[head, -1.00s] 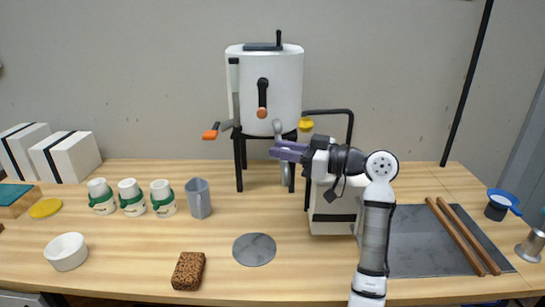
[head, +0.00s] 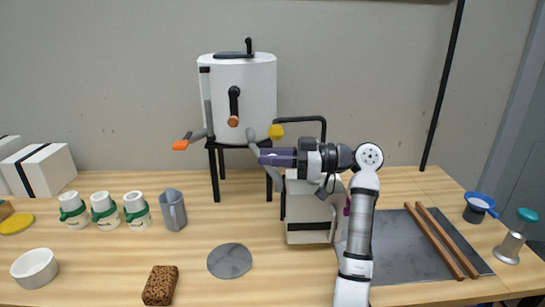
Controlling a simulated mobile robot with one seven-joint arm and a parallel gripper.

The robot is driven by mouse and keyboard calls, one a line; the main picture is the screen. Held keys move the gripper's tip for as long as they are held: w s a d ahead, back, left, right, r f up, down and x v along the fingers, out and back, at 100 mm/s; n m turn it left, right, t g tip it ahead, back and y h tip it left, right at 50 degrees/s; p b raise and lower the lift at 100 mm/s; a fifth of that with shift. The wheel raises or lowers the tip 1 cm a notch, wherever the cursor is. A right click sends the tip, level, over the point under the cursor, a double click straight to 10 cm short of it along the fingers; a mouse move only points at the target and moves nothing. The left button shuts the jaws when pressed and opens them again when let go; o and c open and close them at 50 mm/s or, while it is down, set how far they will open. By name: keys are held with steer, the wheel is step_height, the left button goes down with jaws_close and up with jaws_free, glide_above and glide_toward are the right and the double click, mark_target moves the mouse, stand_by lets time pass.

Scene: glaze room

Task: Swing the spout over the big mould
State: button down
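The grey curved spout (head: 255,144) hangs under the right side of the white tank (head: 238,100), slanting down and right. My gripper (head: 262,157), with purple fingers, points left and its tips overlap the spout in the picture. I cannot tell whether they touch it or how far apart they are. The big mould, a white block with a dark band (head: 308,226), stands on the table just right of the spout, partly hidden by my gripper and arm. The spout's lower end appears left of the mould.
The tank stands on a black frame (head: 215,175), with an orange-tipped lever (head: 181,144) and yellow knob (head: 276,131). Three small green-banded moulds (head: 105,214) and a grey jug (head: 173,212) are left. A grey disc (head: 229,261) lies in front. Two wooden bars (head: 440,245) lie right.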

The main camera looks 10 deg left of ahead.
steer(key=c, duration=1.3)
jaws_free()
steer(key=shift+o, duration=0.2)
steer(key=w+d+b, duration=0.1)
steer(key=d+b, duration=0.1)
steer(key=d, duration=1.1)
steer(key=shift+w+d+b, duration=0.2)
steer(key=shift+d+b, duration=0.15)
steer(key=shift+d, duration=0.05)
